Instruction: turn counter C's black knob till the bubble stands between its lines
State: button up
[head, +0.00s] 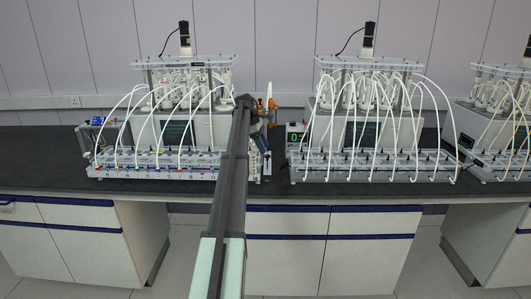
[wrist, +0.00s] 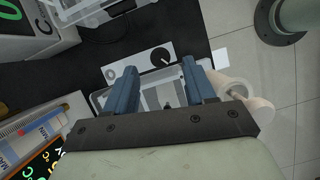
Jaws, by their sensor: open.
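In the wrist view a black knob (wrist: 161,57) with a pale mark sits on a white plate (wrist: 138,62). A dark ring (wrist: 111,73) is on the same plate, left of the knob; I cannot make out a bubble or lines. My gripper (wrist: 161,72) is open, its two blue fingers apart and empty, with the knob appearing between and just beyond the tips. A box marked C (wrist: 42,28) stands at upper left, with part of a green display. In the head view my gripper (head: 263,140) is partly hidden behind my arm.
Below the fingers is a clear-walled tray (wrist: 155,98). A pale cylindrical part (wrist: 235,88) lies close by the right finger. Colored display panels (wrist: 38,160) are at lower left. In the head view, reactor racks with white tubes (head: 365,110) stand on the black bench (head: 275,195).

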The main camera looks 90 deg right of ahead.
aim_at(267, 155)
jog(key=shift+x, duration=1.75)
grip_shut()
